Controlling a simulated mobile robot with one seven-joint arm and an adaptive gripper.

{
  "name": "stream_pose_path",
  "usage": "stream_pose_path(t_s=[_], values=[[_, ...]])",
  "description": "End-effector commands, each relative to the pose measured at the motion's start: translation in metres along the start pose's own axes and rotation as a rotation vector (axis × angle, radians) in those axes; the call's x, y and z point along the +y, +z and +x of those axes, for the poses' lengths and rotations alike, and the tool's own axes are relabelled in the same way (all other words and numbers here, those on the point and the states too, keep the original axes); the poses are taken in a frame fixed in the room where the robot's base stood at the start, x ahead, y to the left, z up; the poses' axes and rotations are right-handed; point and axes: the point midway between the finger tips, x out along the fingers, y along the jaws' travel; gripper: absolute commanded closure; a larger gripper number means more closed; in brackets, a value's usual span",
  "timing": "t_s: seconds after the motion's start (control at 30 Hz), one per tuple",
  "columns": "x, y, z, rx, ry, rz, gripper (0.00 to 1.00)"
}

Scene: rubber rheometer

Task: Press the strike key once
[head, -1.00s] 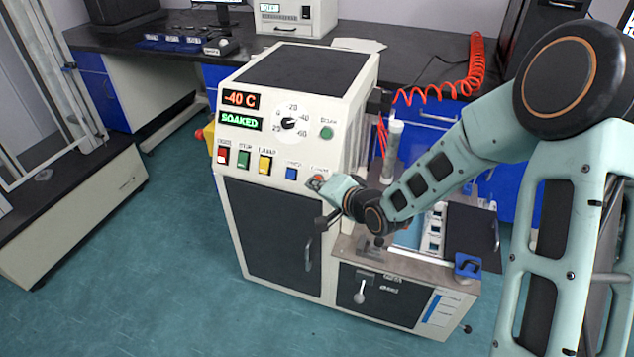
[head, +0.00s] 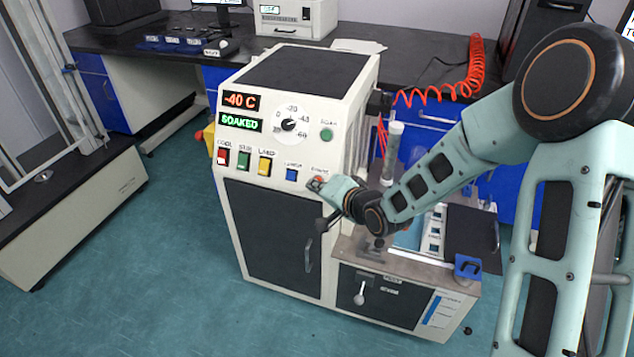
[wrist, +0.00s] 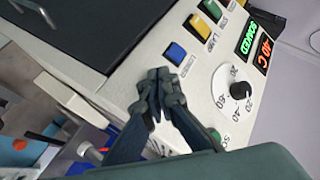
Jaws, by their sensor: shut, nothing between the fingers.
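The grey-white machine (head: 262,190) has a row of square keys on its sloped front panel: red, green, yellow and blue. A small label sits right of the blue key (head: 291,174), at the end of the row; its lettering is too small to read surely. My gripper (head: 318,184) is at the panel just below that label and covers the key there. In the wrist view my gripper (wrist: 158,84) is shut and empty, its fingertips at the panel beside the blue key (wrist: 175,53). The strike key itself is hidden, and I cannot tell whether the fingertips touch it.
The displays read -40 C (head: 241,101) and SOAKED (head: 240,122). A dial (head: 288,124) and a round green button (head: 326,134) are above the keys. A clear tube (head: 393,150) stands behind my wrist. A low deck (head: 350,245) lies below my gripper.

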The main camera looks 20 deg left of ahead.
Motion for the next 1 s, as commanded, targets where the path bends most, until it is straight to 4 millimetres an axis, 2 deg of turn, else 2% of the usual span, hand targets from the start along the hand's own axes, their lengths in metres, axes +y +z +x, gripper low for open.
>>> stream_pose_path(t_s=[1.0], values=[[0.0043, -0.0044, 0.006, 0.0, 0.0, 0.0, 1.0]])
